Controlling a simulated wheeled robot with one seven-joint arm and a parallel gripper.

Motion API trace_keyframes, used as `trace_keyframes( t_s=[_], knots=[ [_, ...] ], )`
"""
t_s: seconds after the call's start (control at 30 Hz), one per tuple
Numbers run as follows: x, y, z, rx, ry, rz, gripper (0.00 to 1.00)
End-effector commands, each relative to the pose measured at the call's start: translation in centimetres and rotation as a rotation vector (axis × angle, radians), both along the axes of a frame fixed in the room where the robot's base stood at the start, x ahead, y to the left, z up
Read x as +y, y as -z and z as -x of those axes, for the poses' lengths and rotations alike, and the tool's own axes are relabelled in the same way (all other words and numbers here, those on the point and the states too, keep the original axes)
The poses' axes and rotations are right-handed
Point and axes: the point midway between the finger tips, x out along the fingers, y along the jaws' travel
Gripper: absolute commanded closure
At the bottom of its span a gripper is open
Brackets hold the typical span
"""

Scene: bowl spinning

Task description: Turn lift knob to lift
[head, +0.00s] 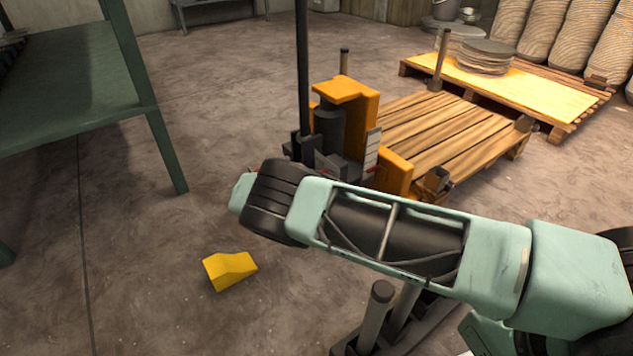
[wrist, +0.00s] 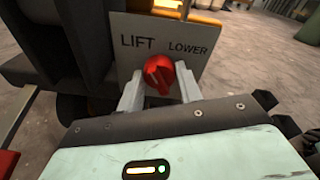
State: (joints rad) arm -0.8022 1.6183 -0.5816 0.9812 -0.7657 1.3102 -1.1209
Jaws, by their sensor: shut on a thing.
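The lift knob (wrist: 158,74) is red and round, mounted on a grey plate (wrist: 126,28) marked LIFT on the left and LOWER on the right. My gripper (wrist: 158,88) has one pale finger on each side of the knob in the wrist view and is shut on it. A light mark on the knob points up and slightly left, between the two words. In the head view the orange and black lift machine (head: 345,115) stands beyond my arm. My arm hides the knob and the fingers there.
A wooden pallet (head: 436,131) sits on the machine's right side. Another pallet (head: 560,108) with stacked discs (head: 485,58) is behind it. A yellow block (head: 229,270) lies on the floor at left, and a green table (head: 75,90) stands at far left.

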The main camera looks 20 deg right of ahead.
Motion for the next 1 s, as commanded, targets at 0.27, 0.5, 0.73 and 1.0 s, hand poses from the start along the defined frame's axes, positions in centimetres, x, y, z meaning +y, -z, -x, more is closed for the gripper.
trace_keyframes(
  t_s=[0.27, 0.5, 0.73, 1.0],
  knots=[
    [0.06, 0.20, -0.07, 0.157, -0.002, 0.047, 0.88],
    [0.08, 0.13, -0.06, 0.225, -0.002, 0.070, 0.88],
    [0.09, 0.09, -0.07, 0.242, -0.002, 0.076, 0.88],
    [0.09, 0.10, -0.05, 0.242, -0.002, 0.076, 0.88]
  ],
)
